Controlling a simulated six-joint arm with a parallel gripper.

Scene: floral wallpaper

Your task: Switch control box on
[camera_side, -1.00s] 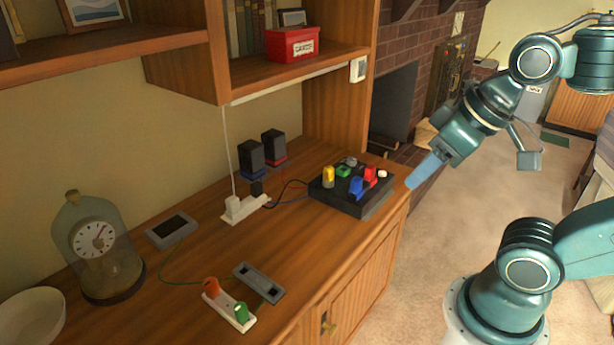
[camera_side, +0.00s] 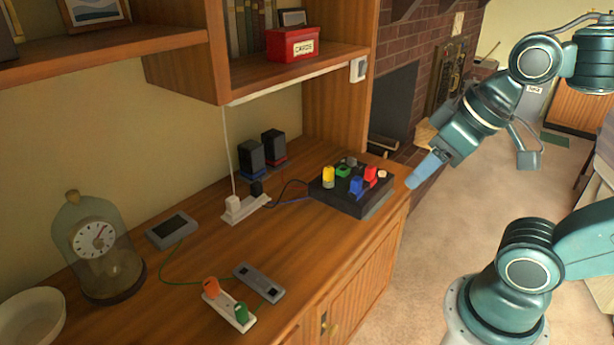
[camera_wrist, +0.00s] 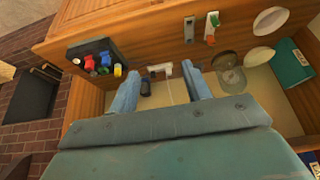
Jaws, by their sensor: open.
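The control box (camera_side: 346,203) is a black box near the right end of the wooden cabinet top. Yellow, green, blue, red and white controls stand on its top. A dark cable runs from it to a white power strip (camera_side: 245,208) on its left. My gripper (camera_side: 414,180) is just right of the box, off the cabinet's edge, apart from it and empty. In the wrist view the control box (camera_wrist: 88,52) is at upper left, and my gripper's two blue fingers (camera_wrist: 160,82) are spread apart with nothing held. I cannot tell the switch positions.
A second white strip (camera_side: 229,309) with an orange and a green plug lies near the front edge. A glass-domed clock (camera_side: 96,240), a white bowl (camera_side: 32,318) and two black speakers (camera_side: 262,152) stand on the top. A shelf (camera_side: 300,66) hangs above.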

